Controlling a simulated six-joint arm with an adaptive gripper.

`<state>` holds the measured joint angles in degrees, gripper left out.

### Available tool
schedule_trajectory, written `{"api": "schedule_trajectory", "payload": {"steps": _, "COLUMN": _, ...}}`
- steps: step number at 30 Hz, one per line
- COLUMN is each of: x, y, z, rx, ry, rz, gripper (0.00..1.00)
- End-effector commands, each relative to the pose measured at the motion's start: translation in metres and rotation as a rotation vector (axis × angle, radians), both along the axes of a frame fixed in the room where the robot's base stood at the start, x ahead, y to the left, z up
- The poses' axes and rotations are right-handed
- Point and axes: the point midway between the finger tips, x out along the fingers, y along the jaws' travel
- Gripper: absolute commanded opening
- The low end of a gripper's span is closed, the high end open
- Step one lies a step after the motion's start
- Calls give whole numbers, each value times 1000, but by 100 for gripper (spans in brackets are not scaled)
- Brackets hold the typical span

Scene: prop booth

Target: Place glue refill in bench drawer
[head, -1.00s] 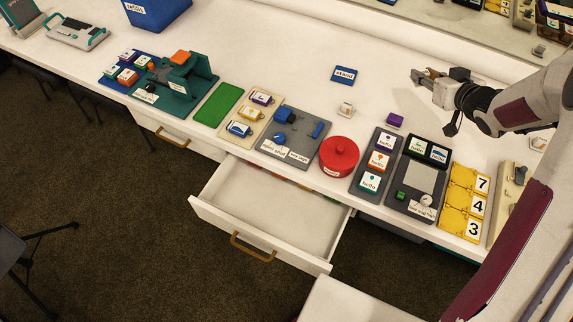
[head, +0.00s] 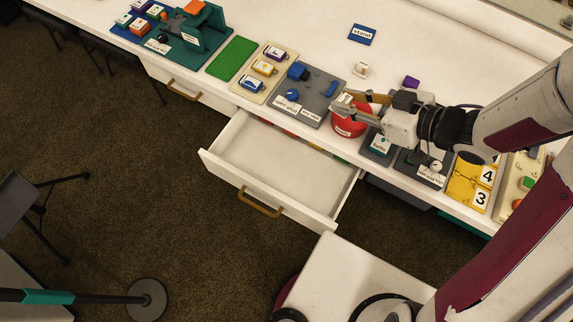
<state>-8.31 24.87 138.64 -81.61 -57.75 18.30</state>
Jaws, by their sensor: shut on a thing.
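My gripper (head: 344,102) is above the red round container, its fingers pointing left in the head view. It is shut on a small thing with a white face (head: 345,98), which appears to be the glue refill. The fingers hide most of it, and its label is too small to read. The bench drawer (head: 292,209) is pulled open below the bench's front edge, left of and nearer than my gripper. Its inside is bare white, and nothing shows in it. The held thing is apart from the drawer.
The red container (head: 347,125) is under my gripper. A grey switch board (head: 312,88), a tan board (head: 250,86) and a green mat (head: 232,58) line the bench edge. A blue "stand" card (head: 362,34) lies behind. A closed drawer (head: 185,88) is further left.

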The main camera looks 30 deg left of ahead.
Motion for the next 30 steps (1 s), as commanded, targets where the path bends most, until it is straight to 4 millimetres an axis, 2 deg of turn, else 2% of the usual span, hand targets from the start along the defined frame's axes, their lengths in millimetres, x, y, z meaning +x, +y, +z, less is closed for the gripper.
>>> {"api": "schedule_trajectory", "payload": {"steps": 3, "x": -23, "y": 3, "z": 2, "rx": 0, "ry": -1, "rz": 47, "gripper": 4}}
{"api": "schedule_trajectory", "payload": {"steps": 15, "x": -74, "y": 8, "z": 7, "rx": 0, "ry": -2, "rz": 150, "gripper": 4}}
{"api": "schedule_trajectory", "payload": {"steps": 30, "x": -73, "y": 8, "z": -23, "rx": -1, "ry": 1, "rz": 148, "gripper": 4}}
